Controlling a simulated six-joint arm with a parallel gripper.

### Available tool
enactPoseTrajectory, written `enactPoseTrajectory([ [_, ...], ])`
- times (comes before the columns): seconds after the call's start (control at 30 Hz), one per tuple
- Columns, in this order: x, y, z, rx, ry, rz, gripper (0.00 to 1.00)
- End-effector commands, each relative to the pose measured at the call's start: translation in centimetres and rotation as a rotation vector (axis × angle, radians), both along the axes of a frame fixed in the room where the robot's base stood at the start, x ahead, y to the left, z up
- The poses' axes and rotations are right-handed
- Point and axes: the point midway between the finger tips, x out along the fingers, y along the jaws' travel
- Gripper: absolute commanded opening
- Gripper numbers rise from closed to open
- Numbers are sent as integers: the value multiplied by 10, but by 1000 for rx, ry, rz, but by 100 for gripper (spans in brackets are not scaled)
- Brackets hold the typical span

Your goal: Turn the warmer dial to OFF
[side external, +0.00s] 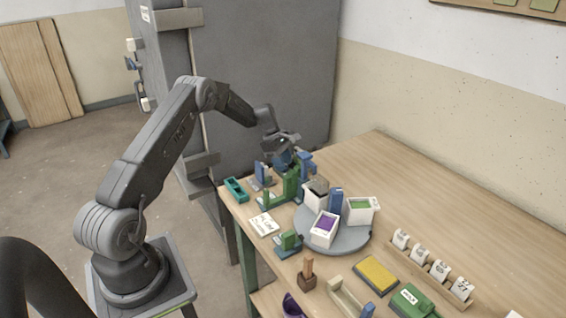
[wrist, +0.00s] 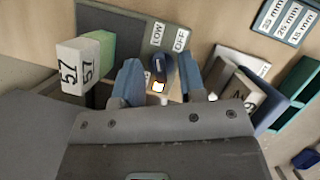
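The warmer dial (wrist: 161,68) is a dark blue-grey knob in the wrist view, with a small white patch at its lower end. LOW (wrist: 157,34) and OFF (wrist: 180,40) labels stand just above it, OFF to the right. I cannot tell for sure which label it points to. My gripper (wrist: 160,88) is open, its two blue fingers on either side of the dial, with visible gaps. I cannot tell how close the fingertips are in depth. In the side external view, my gripper (side external: 284,163) is low over the table's far left end and the dial cannot be made out.
In the wrist view, a white block marked 57 (wrist: 72,68) is left of the fingers, and a beige-grey block (wrist: 243,95) is close on the right. In the side view, a grey turntable (side external: 345,240) bears white glaze buckets; a teal tray (side external: 236,190) lies at the left edge.

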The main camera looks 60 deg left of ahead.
Motion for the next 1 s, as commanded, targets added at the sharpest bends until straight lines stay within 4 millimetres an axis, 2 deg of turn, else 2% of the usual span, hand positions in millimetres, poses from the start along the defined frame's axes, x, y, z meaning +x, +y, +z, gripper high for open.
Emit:
enactPoseTrajectory([
  [0.27, 0, -1, -2, 0, 0, 0, 37],
  [0.67, 0, -1, -1, 0, -1, 0, 1],
  [1.0, 1, 0, -2, 1, -1, -17, 0],
])
